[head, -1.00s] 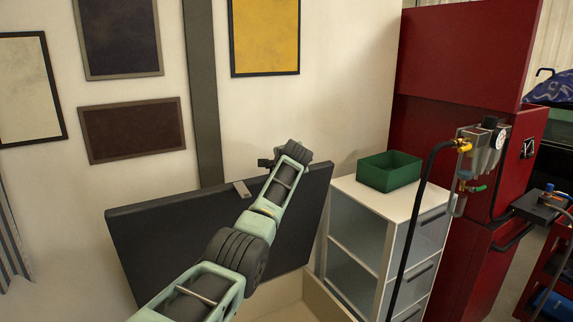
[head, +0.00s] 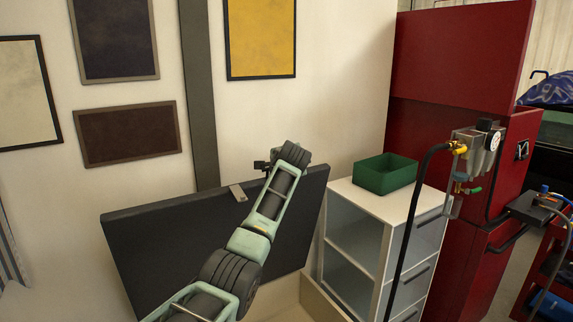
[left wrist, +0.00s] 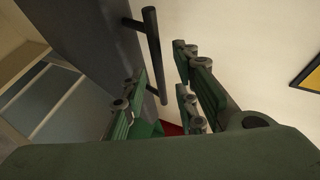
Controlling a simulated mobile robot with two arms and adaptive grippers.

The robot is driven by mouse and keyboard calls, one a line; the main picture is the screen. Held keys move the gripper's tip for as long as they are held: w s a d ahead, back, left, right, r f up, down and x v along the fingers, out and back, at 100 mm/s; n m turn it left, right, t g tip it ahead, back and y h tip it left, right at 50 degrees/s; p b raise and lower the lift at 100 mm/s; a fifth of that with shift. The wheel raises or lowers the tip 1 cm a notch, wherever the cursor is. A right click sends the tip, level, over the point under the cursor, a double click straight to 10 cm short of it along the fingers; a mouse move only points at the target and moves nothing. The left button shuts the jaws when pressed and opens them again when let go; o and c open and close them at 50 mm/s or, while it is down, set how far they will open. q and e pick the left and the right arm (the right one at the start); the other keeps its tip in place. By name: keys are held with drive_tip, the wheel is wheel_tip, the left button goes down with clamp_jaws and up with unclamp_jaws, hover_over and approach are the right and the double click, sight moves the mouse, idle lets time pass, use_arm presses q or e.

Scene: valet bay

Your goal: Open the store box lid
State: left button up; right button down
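The store box lid (head: 150,240) is a dark grey panel raised steeply in the head view. A pale strip of the box (head: 290,302) shows below it. A small light bracket (head: 237,192) sits at the lid's top edge. In the left wrist view the lid (left wrist: 88,40) carries a dark bar handle (left wrist: 150,50). My left gripper (left wrist: 160,78) has its fingers spread apart, with the bar near the gap and not clamped. In the head view my left arm reaches across the lid and hides most of its gripper. My right gripper is not in view.
A white drawer cabinet (head: 370,203) with a green open bin (head: 385,173) on top stands right of the lid. A black hose (head: 408,225) hangs in front of it. A red cabinet (head: 450,60) stands farther right. Framed pictures (head: 128,132) hang on the wall behind.

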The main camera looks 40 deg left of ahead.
use_arm(q)
drive_tip(key=v, duration=0.9)
drive_tip(key=shift+w, duration=0.1)
